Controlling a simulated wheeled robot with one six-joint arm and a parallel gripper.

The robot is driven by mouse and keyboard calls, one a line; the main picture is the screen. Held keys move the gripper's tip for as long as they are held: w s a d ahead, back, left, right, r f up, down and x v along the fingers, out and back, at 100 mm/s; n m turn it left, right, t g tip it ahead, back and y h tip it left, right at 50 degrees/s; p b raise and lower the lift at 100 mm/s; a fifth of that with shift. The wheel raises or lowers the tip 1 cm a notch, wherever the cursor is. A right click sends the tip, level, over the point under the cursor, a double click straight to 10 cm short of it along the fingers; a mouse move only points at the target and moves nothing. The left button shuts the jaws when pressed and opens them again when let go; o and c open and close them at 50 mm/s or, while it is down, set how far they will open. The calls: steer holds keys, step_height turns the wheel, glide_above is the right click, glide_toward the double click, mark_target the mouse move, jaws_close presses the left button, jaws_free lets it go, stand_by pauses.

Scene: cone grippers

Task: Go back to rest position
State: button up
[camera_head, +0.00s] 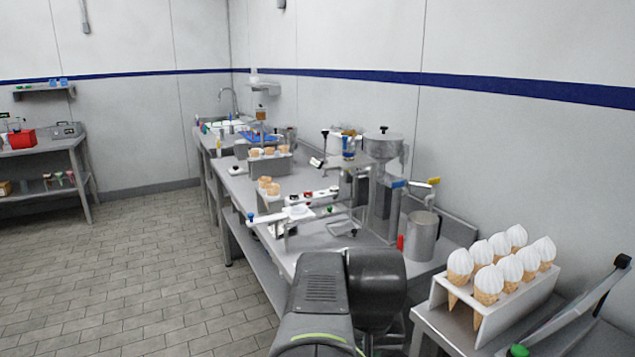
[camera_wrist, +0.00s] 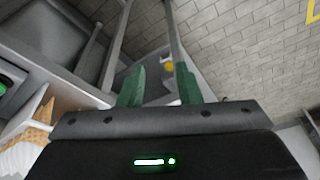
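My gripper (camera_wrist: 160,84) shows in the wrist view with its two green fingers spread apart. Nothing is held between them. It points toward table legs and the tiled floor (camera_wrist: 235,60). In the head view my dark arm covers the lower middle, and the gripper itself is not visible there. A white holder (camera_head: 483,333) with several white-topped cones (camera_head: 488,283) stands on the table at the right. Part of a cone (camera_wrist: 42,112) shows at the left edge of the wrist view, beside the gripper and apart from it.
A long metal bench (camera_head: 238,188) carries machines, a metal jug (camera_head: 423,238) and small holders with cones (camera_head: 268,187). A lever-like tool (camera_head: 575,318) lies right of the cone holder. A side table (camera_head: 75,150) stands far left. The tiled floor (camera_head: 130,270) at left is clear.

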steer(key=s+f+g+b, duration=0.2)
steer(key=s+f+b, duration=0.3)
steer(key=f, duration=0.7)
steer(key=shift+g, duration=0.5)
steer(key=shift+s+a+r+p, duration=0.25)
steer(key=shift+s+r+p, duration=0.15)
steer(key=shift+r+p, duration=0.35)
steer(key=shift+s+a+r+p, duration=0.35)
steer(key=shift+r+p, duration=0.1)
steer(key=shift+p, duration=0.55)
steer(key=shift+s+a+r+p, duration=0.2)
steer(key=shift+s+r+p, duration=0.2)
steer(key=shift+r+p, duration=0.35)
steer(key=shift+f, duration=0.15)
steer(key=shift+w, duration=0.1)
